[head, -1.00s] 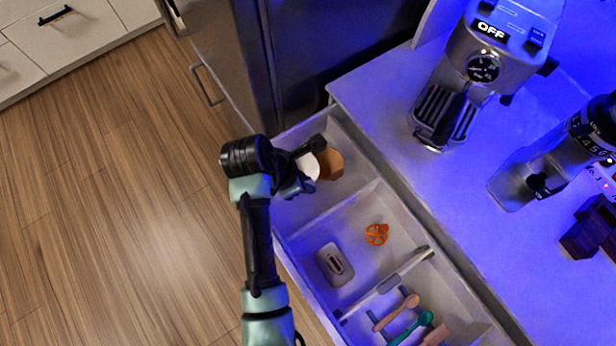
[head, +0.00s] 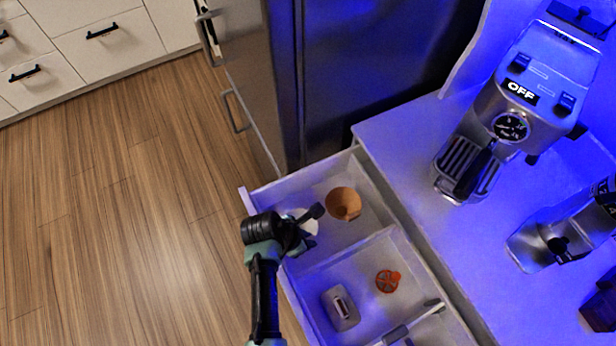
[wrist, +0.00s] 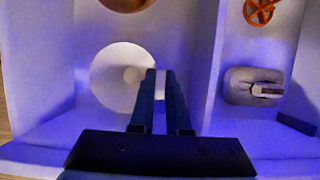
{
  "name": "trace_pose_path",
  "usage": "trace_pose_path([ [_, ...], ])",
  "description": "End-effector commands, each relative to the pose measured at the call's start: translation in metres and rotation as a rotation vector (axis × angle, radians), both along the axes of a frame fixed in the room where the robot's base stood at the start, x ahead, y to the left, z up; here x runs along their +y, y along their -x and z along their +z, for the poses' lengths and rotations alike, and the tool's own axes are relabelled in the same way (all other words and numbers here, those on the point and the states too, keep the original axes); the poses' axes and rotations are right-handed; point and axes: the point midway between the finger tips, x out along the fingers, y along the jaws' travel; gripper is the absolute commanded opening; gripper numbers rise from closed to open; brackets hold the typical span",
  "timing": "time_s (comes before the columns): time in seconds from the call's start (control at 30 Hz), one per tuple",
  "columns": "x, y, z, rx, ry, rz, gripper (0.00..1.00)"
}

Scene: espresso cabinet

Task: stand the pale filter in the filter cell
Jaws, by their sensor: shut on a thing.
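The pale filter (head: 308,226) is a white cone in the far cell of the open drawer, the filter cell (head: 318,196). In the wrist view the pale filter (wrist: 108,82) shows its round open mouth and narrow centre. My gripper (head: 314,213) is shut on its right side in the wrist view, with a strip of white between the fingers (wrist: 160,75). The brown filter (head: 343,204) stands in the same cell, apart from the pale one. Whether the pale filter's base touches the cell floor is hidden.
A divider (head: 345,250) separates this cell from one with an orange-red wheel-like piece (head: 388,281) and a grey block (head: 340,308). The drawer's front wall is close to my gripper. The counter (head: 405,140) with the espresso machine (head: 500,120) lies to the right.

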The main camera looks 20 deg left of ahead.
Motion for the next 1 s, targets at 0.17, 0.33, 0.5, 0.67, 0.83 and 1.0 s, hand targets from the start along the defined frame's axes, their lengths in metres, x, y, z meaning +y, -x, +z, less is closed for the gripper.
trace_pose_path([
  [0.17,0.000,0.000,0.001,-0.001,-0.001,-0.001,0.00],
  [0.33,0.000,0.000,-0.003,0.000,-0.001,-0.002,0.16],
  [0.5,0.000,0.000,-0.002,0.000,-0.001,-0.002,0.44],
  [0.67,0.000,0.000,-0.002,0.000,0.000,-0.001,0.44],
  [0.83,0.000,0.000,0.001,0.000,0.000,-0.001,0.44],
  [1.0,0.004,0.004,0.017,-0.002,-0.001,0.000,0.44],
])
